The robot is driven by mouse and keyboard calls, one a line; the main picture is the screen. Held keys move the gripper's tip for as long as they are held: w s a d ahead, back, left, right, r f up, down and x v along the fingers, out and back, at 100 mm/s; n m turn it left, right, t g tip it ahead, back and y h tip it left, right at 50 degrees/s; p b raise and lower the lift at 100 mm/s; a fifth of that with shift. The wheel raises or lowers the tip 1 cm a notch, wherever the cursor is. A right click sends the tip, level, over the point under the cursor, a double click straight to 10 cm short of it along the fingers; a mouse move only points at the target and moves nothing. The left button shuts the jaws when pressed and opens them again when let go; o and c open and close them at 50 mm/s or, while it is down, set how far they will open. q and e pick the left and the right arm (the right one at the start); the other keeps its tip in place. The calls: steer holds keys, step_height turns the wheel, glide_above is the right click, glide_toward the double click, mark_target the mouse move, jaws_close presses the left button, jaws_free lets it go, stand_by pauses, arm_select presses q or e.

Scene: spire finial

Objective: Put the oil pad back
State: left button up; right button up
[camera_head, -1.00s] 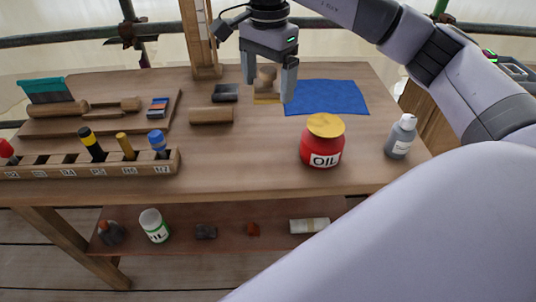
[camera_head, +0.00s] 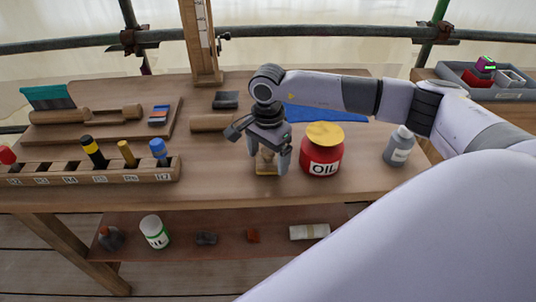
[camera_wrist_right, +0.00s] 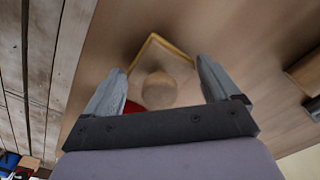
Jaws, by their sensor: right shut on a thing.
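The oil pad (camera_head: 266,171) looks like a yellow-edged square block with a round wooden knob. My right gripper (camera_head: 270,158) points down and is shut on the knob, near the front of the bench. The wrist view shows the knob (camera_wrist_right: 159,90) between the two fingers, with the pad's yellow edge (camera_wrist_right: 148,46) beyond. I cannot tell whether the pad touches the bench top. The red jar marked OIL (camera_head: 322,155), with a yellow round top (camera_head: 325,132), stands just right of the gripper. My left gripper is not in view.
A blue cloth (camera_head: 325,114) lies behind the jar. A grey bottle (camera_head: 399,146) stands to the right. A wooden rack (camera_head: 110,174) with several tools is at the left front. A wooden roller (camera_head: 210,123) and a dark block (camera_head: 226,100) lie behind. Bench space left of the gripper is clear.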

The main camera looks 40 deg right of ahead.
steer(key=shift+f, duration=0.15)
steer(key=shift+f, duration=0.15)
steer(key=o, duration=0.7)
steer(key=shift+c, duration=0.2)
steer(key=shift+r, duration=0.2)
step_height(320, 180, up, 12)
steer(key=shift+b, duration=0.6)
steer(key=shift+f, duration=0.1)
